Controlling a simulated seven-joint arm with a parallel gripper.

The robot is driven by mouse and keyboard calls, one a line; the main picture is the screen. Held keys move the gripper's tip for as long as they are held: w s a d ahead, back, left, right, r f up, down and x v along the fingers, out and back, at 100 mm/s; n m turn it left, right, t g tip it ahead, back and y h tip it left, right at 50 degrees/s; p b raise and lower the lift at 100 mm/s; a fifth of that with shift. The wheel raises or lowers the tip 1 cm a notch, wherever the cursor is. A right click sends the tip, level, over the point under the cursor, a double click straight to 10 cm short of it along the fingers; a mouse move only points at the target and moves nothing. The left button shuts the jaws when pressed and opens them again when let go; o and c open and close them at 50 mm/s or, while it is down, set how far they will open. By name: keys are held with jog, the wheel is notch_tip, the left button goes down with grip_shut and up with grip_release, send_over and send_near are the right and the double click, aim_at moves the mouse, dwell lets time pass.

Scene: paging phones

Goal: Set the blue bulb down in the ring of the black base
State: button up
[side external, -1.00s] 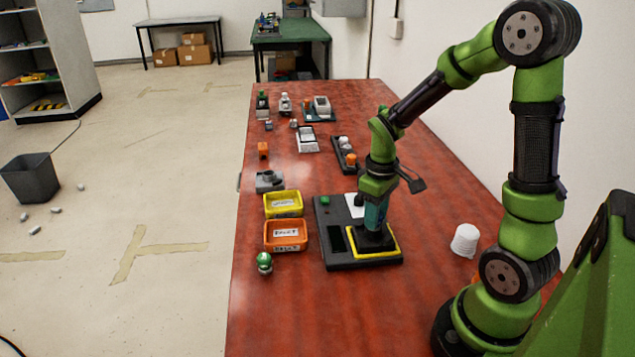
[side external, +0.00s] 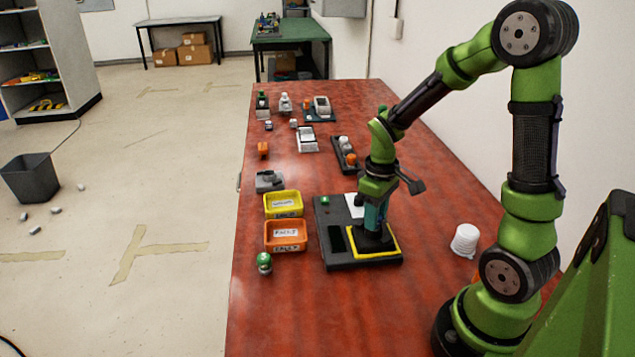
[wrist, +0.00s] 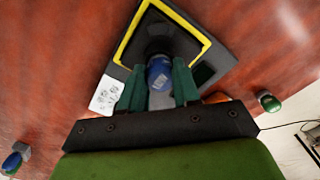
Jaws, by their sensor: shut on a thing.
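In the wrist view my gripper (wrist: 158,82) is shut on the blue bulb (wrist: 159,72), with one green finger on each side of it. The bulb's far end points at the dark round black base (wrist: 153,28) inside a yellow square outline. I cannot tell whether the bulb touches the ring or sits in it. In the side view my gripper (side external: 374,236) is low over the yellow-outlined area of the dark board, and the bulb is hidden there.
An orange bin (side external: 286,236) and a yellow bin (side external: 283,204) stand left of the dark board (side external: 336,258). A green-topped bulb (side external: 264,262) stands in front of them. A white cup stack (side external: 465,240) is on the right.

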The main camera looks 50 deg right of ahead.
jog(key=shift+f, duration=0.2)
jog(key=o, duration=1.4)
jog(key=shift+r, duration=2.95)
